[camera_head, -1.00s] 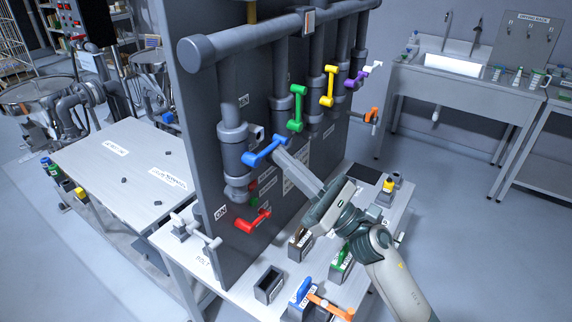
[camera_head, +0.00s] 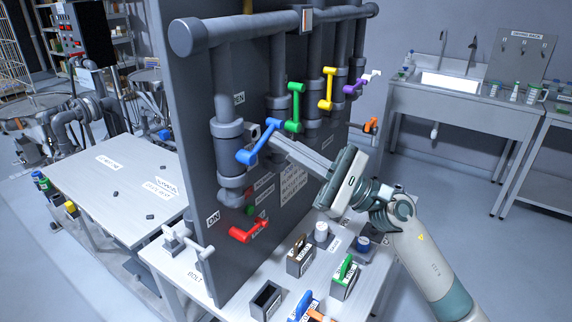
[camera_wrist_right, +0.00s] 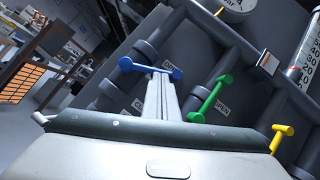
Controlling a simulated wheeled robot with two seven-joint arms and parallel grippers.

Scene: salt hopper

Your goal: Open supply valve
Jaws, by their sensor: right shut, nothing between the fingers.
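A blue valve handle (camera_head: 260,143) sits on the leftmost pipe of the dark panel, slanting up to the right. My right gripper (camera_head: 276,142) is shut, its long fingers reaching the panel just under the handle's upper right part. In the right wrist view the shut fingers (camera_wrist_right: 160,90) end right at the blue handle (camera_wrist_right: 150,68); they look to be touching it, with nothing between them. A green handle (camera_head: 295,108), a yellow handle (camera_head: 328,88) and a purple handle (camera_head: 354,87) follow to the right. No label readably marks the supply valve. My left gripper is not in view.
A red handle (camera_head: 250,232) sits low on the panel. A grey bench (camera_head: 225,300) below carries a brown-handled box (camera_head: 300,258), a green-handled box (camera_head: 344,277) and an open dark box (camera_head: 266,300). A sink (camera_head: 448,84) stands at the back right.

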